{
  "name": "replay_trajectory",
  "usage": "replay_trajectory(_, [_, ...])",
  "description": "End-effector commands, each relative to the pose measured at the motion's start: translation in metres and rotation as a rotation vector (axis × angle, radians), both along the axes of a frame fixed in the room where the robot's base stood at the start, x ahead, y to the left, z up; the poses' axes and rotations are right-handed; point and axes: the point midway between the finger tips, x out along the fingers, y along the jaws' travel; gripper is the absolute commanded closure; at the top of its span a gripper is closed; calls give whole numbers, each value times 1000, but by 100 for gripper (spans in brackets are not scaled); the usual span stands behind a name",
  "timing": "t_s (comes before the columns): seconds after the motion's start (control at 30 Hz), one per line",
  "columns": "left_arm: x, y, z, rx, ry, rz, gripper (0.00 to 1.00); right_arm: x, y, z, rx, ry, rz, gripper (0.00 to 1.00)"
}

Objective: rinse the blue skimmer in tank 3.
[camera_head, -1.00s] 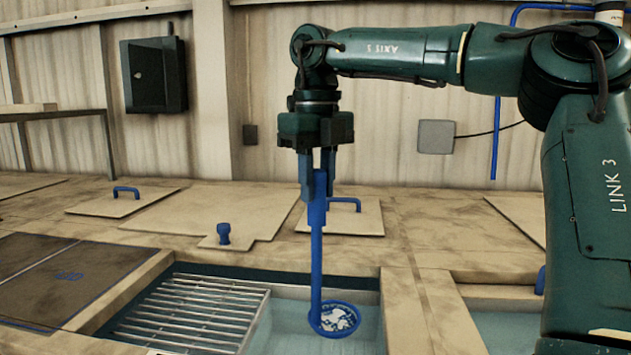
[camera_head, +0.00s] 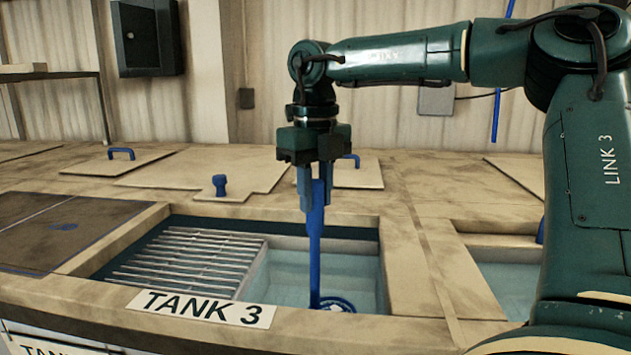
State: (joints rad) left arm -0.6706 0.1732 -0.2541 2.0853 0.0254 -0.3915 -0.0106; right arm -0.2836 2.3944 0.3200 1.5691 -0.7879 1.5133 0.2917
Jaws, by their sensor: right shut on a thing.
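My right gripper (camera_head: 314,195) is shut on the upper handle of the blue skimmer (camera_head: 316,242), which hangs upright. The skimmer's round head is low inside the open tank 3 (camera_head: 335,326), toward the near side of its clear right part. The front rim hides part of the head. Pale water shows in the tank, but I cannot tell how deep the head is in it. The label plate (camera_head: 200,307) on the front rim reads TANK 3. My left gripper is not in view.
A slatted metal rack (camera_head: 190,257) fills the left part of tank 3. A dark cover (camera_head: 60,230) lies further left. Another open tank (camera_head: 508,285) with water is to the right, partly behind my arm. Lids with blue handles (camera_head: 121,154) lie behind.

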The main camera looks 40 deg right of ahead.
Motion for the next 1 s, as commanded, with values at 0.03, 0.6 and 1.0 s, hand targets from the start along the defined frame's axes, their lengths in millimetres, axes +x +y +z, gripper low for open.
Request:
replay_trajectory(0.03, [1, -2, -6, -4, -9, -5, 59, 0, 0, -13, 0, -2, 0, 100])
replay_trajectory(0.6, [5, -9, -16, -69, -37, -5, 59, 0, 0, -64, 0, -2, 1, 100])
replay_trajectory(1.0, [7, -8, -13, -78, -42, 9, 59, -1, -1, -64, 1, -3, 1, 100])
